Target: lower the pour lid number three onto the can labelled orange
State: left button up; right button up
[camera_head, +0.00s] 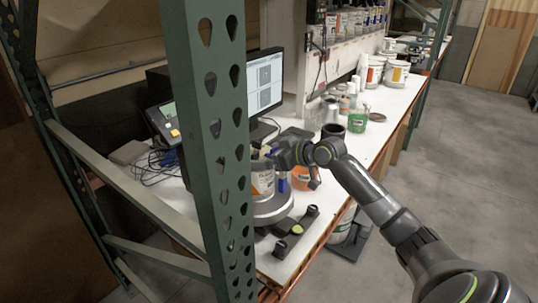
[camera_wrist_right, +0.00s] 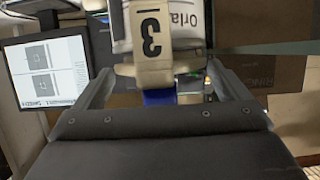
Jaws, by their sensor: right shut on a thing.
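A can (camera_head: 263,185) with a pale label stands under the gripper on a round grey platform in the head view. The gripper hides the can's top, so I cannot tell whether lid and can touch. My left gripper is out of view.
A green rack post (camera_head: 215,120) stands in front, left of the can. A monitor (camera_head: 265,78) is behind. An orange container (camera_head: 301,178) is close on the right; a green cup (camera_head: 357,122) and several cans stand farther along the bench. The floor at right is clear.

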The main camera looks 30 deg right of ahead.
jog(key=shift+f+b, duration=0.3)
jog(key=shift+f, duration=0.25)
dwell(0.5)
jog(key=o, duration=0.6)
jog(key=shift+o, duration=0.2)
